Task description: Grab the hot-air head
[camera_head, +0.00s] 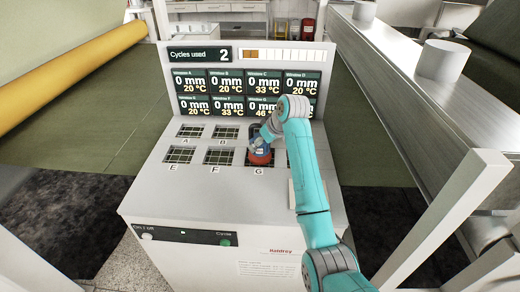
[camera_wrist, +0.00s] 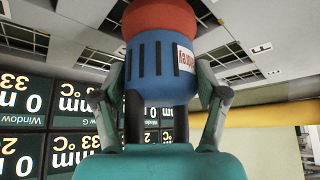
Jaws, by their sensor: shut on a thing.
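The hot-air head has a blue slotted body and a wide red-orange end. In the head view the hot-air head (camera_head: 260,158) is at window G (camera_head: 253,165), red end down. I cannot tell whether it touches the grating. My gripper (camera_head: 263,143) reaches it from above. In the wrist view the hot-air head (camera_wrist: 150,70) fills the middle, with a white label on its side. The fingers of my gripper (camera_wrist: 163,80) are shut on the blue body, one on each side.
The machine's light top (camera_head: 200,195) has several gridded windows, A and B behind, E (camera_head: 179,155) and F (camera_head: 219,157) to the left. A display panel (camera_head: 240,80) stands behind, reading 2 cycles used. A yellow roll (camera_head: 70,75) lies left, metal rails (camera_head: 430,110) right.

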